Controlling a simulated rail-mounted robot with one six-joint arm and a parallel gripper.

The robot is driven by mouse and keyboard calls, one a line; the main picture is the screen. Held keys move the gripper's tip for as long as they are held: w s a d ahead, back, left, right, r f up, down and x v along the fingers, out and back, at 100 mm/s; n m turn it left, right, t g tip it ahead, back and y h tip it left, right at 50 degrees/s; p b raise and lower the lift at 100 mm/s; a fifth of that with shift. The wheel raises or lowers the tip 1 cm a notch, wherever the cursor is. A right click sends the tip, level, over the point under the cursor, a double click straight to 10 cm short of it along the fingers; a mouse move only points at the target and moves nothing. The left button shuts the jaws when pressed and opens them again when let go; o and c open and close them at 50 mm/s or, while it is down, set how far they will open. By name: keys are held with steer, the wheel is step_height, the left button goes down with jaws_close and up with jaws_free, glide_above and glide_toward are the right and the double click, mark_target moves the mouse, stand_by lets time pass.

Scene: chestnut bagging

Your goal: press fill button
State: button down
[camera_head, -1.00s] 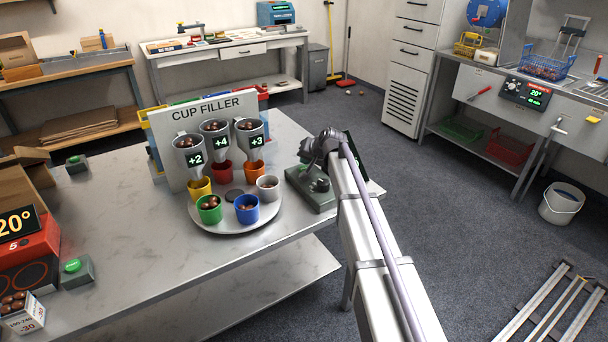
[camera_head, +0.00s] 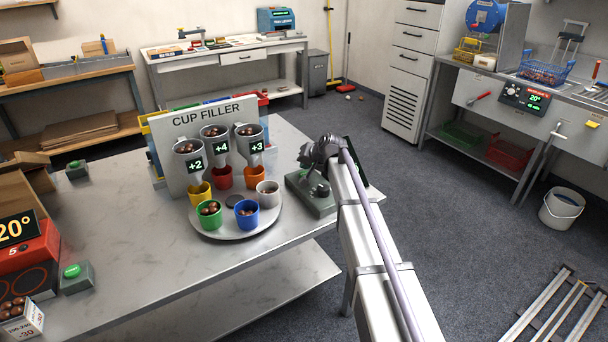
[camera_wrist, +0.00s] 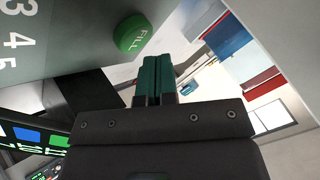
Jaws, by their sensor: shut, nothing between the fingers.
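In the wrist view the round green fill button (camera_wrist: 133,34), marked FILL, sits on a grey panel (camera_wrist: 65,30) with numbers. My gripper (camera_wrist: 158,62) has its teal fingers together and empty. The fingertips are beside the button, to its lower right in the picture; a gap shows between them, and I see no contact. In the head view my gripper is at a grey-green control box (camera_head: 312,205), right of the cup filler (camera_head: 215,118). My wrist partly hides the box top, and I cannot make out the button there.
A round turntable (camera_head: 237,234) with several coloured cups stands under the filler's funnels marked +2, +4 and +3. Two more green-button boxes (camera_head: 76,278) (camera_head: 77,169) sit on the left of the table. My arm crosses the table's right edge.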

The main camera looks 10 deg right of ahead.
mark_target(306, 173)
steer(key=shift+f, duration=0.15)
stand_by(0.8)
steer(key=shift+f+b, duration=0.3)
steer(key=shift+b, duration=0.15)
steer(key=shift+f+b, duration=0.4)
steer(key=shift+r, duration=0.15)
stand_by(0.5)
steer(key=shift+r+p, duration=0.7)
steer(key=shift+p, duration=0.15)
step_height(306, 173, up, 5)
steer(key=p, duration=0.5)
steer(key=shift+r, duration=0.1)
